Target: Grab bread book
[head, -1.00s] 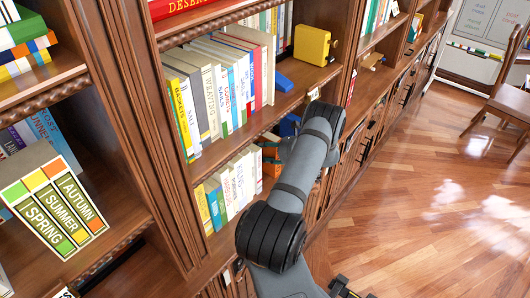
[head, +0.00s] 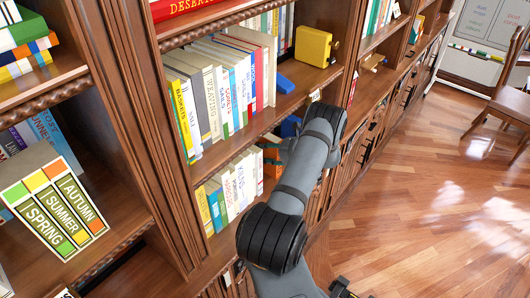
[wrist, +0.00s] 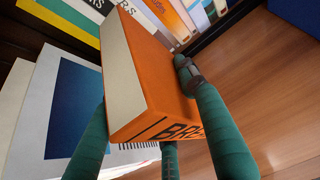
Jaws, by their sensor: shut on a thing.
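The bread book (wrist: 155,75) is orange with pale page edges, and the letters "BRE" show on it in the wrist view. My gripper (wrist: 146,88) is shut on it, with teal fingers on its left and right sides and another at the lower edge. The book is tilted in the picture, and the rest of its title is cut off or covered. In the head view, my arm reaches to the lower shelf and mostly hides my gripper; an orange patch (head: 271,153) shows beside it.
In the wrist view, white books (wrist: 32,110) stand to the left and more books (wrist: 170,15) behind, with bare wooden shelf (wrist: 270,80) to the right. In the head view, a yellow box (head: 313,46) stands on the shelf above.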

